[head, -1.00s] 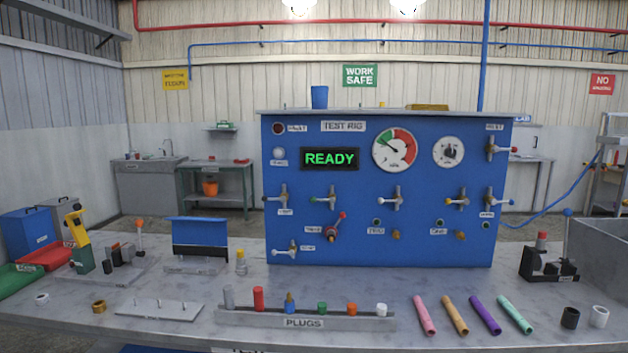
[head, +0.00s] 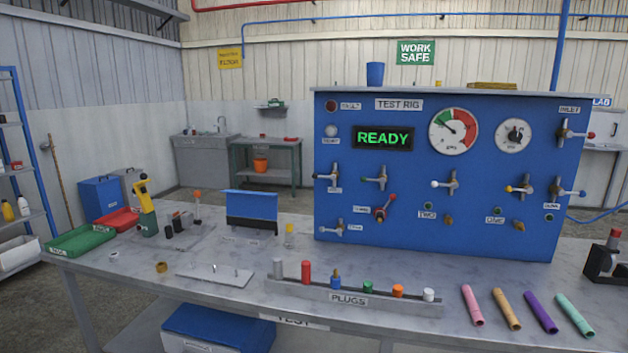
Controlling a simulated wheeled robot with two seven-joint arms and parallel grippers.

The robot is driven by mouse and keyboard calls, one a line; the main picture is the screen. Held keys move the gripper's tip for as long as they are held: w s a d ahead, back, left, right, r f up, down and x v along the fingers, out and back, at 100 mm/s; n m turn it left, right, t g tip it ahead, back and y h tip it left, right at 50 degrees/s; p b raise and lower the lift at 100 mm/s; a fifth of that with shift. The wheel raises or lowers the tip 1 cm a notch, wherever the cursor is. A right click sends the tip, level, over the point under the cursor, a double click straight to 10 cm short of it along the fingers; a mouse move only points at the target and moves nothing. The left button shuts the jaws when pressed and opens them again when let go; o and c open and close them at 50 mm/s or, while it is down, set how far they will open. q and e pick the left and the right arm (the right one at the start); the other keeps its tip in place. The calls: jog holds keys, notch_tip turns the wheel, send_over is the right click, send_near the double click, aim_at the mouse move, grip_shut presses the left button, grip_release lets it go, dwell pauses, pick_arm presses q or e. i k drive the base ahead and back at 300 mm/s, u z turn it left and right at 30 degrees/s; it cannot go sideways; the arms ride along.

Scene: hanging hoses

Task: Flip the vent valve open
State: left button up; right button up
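The blue test rig panel (head: 420,240) stands on the bench and carries several small lever valves. The display (head: 384,138) reads READY in green. Neither of my grippers is in the head view.
A plug rack (head: 350,300) with several coloured plugs stands in front of the panel. Several coloured tubes (head: 505,308) lie to its right. A blue-topped stand (head: 251,207), a yellow tool (head: 143,200) and a green tray (head: 80,240) are on the left. Some bench surface before the panel is bare.

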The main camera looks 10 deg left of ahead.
aim_at(332, 177)
jog(key=z, duration=0.7)
jog(key=i, duration=1.35)
jog(key=u, duration=0.5)
